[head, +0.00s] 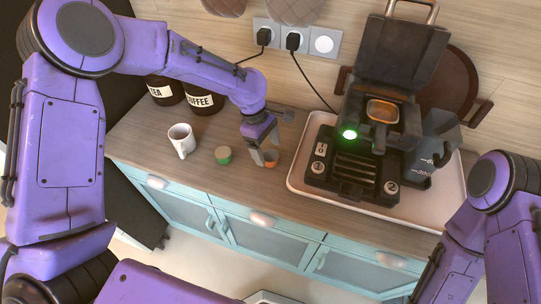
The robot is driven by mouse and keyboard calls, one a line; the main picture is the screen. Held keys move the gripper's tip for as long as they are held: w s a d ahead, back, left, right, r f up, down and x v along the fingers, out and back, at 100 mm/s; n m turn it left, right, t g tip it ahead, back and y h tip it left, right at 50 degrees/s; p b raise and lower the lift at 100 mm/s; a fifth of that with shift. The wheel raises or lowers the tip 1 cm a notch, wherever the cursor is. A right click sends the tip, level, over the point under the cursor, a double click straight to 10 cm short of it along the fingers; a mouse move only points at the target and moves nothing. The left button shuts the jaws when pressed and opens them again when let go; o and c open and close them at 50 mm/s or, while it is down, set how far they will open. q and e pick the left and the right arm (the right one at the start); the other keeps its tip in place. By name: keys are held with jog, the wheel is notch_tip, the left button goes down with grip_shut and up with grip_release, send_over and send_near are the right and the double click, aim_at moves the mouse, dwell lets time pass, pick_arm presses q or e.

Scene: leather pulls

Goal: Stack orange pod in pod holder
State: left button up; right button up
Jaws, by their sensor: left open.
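A copper-coloured opening (382,111), which looks like the pod holder, shows below the lid. My right arm shows at the lower right, but its gripper is out of the picture.
Dark tea and coffee canisters (204,98) are behind. The machine stands on a pale tray (300,176) beside a dark jug (430,150). Black cables run from wall sockets (293,41).

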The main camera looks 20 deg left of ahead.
pick_arm(q)
jog(key=shift+x, duration=1.15)
jog(key=c, duration=1.2)
jog(key=shift+r, duration=0.1)
